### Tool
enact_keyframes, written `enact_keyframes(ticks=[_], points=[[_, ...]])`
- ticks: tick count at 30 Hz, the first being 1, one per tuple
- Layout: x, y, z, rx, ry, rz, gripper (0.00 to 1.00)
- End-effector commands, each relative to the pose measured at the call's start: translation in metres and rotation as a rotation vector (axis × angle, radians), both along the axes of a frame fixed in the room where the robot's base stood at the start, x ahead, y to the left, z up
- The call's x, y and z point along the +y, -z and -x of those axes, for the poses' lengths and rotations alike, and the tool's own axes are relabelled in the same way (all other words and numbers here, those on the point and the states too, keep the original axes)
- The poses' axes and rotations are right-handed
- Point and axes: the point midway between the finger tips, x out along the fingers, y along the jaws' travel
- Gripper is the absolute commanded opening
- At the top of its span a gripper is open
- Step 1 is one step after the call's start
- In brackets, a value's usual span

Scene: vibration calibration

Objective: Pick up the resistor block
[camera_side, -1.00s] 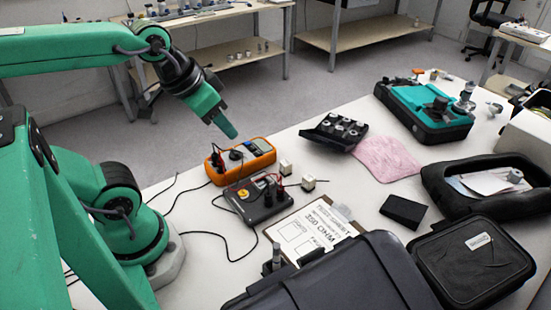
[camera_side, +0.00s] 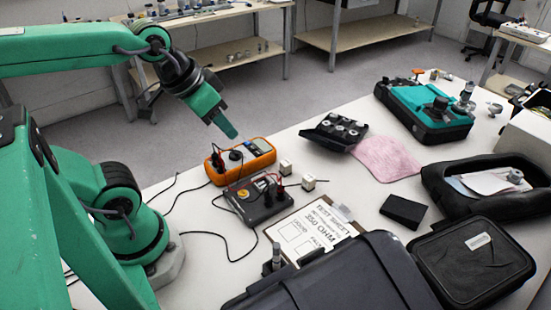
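My gripper (camera_side: 229,131) hangs in the air above the far left part of the white table, pointing down and right. It shows as one tapered green tip, so I cannot tell if it is open or shut; I see nothing held in it. No object is clearly marked as the resistor block. A dark box (camera_side: 243,207) with red and black terminals sits on the table, below the gripper in the picture. Two small pale blocks, one behind (camera_side: 285,168) and one to the right (camera_side: 308,183), stand near it. A plain black block (camera_side: 403,211) lies farther right.
An orange multimeter (camera_side: 262,147) with loose cables is beside the dark box. A clipboard (camera_side: 322,226), black cases (camera_side: 474,262), a pink cloth (camera_side: 387,158), a black tray (camera_side: 318,143) and a teal-black case (camera_side: 437,130) crowd the table.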

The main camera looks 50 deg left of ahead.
Motion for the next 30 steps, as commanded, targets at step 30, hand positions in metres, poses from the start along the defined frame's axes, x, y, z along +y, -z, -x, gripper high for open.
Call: enact_keyframes(ticks=[30], points=[[0.006,0.007,-0.044,0.106,0.007,-0.013,0.51]])
